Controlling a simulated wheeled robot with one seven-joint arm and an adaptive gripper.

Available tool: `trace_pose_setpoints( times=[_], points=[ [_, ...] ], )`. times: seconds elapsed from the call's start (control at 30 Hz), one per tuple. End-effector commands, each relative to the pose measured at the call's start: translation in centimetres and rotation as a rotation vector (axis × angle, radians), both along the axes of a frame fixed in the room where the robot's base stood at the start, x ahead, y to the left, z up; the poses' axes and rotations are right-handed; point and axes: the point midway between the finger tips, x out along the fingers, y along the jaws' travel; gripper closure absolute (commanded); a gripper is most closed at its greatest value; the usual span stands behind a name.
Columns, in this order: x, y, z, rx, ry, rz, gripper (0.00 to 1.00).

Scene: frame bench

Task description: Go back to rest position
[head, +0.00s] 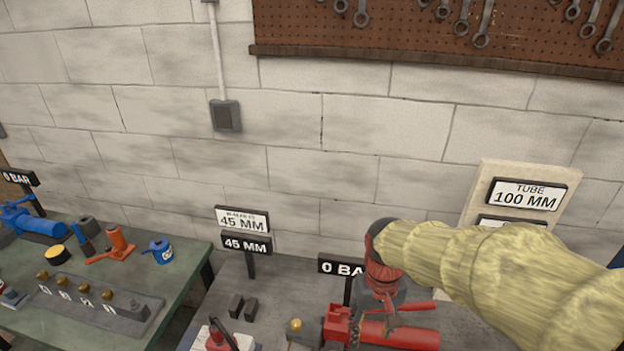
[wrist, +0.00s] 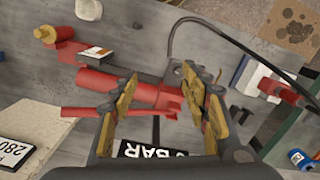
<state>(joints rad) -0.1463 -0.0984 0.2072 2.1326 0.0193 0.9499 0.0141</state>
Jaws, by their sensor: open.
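My arm, in a pale yellow sleeve, reaches in from the right in the head view. My gripper (head: 388,312) points down over the grey bench, close above a red hydraulic pump (head: 400,335). In the wrist view my gripper (wrist: 162,88) is open, its two yellow-padded fingers apart with no object held between them. The red pump (wrist: 115,88) lies beyond and between the fingers there. Whether a finger touches the pump, I cannot tell. My gripper partly hides the pump and its "0 BAR" sign (head: 335,266).
A "45 MM" sign (head: 246,243) and two dark blocks (head: 243,307) stand left on the bench. A "TUBE 100 MM" board (head: 522,194) rises behind my arm. A black hose (wrist: 215,22) curves near the pump. A green bench (head: 150,240) holds tools at left.

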Motion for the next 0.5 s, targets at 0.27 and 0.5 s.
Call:
trace_pose_setpoints(
  times=[0.27, 0.5],
  points=[
    [-4.5, -2.4, 5.0, 0.012, -0.172, -0.025, 0.54],
    [-8.2, -4.0, 8.3, 0.016, -0.319, -0.059, 0.54]
  ],
)
